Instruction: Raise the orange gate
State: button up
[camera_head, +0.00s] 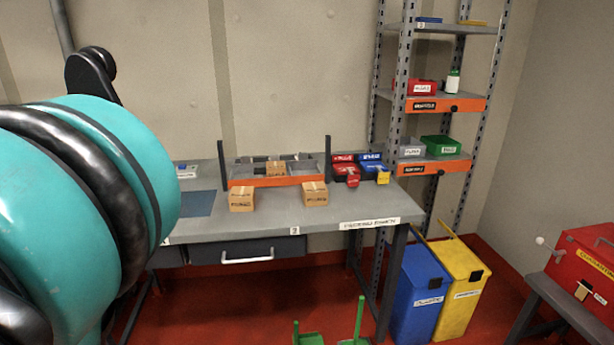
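The orange gate (275,181) is a long flat bar low across the front of a grey compartment frame on the workbench. Dark upright posts stand at its left end (221,160) and right end (327,157), rising above the bar. One cardboard box (276,168) is behind the bar. Two more boxes, a left one (241,199) and a right one (315,194), stand in front of it and overlap its lower edge in the picture. My teal and black arm fills the left side, close to the camera. My gripper is not in view.
The grey workbench (270,222) has a drawer below and red and blue bins (345,170) at right. A shelf rack with orange-fronted shelves (446,104) stands right of it. Blue (418,290) and yellow (460,275) waste bins and a red box (588,262) are further right.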

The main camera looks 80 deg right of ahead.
aim_at(260, 182)
jog(key=z, duration=2.75)
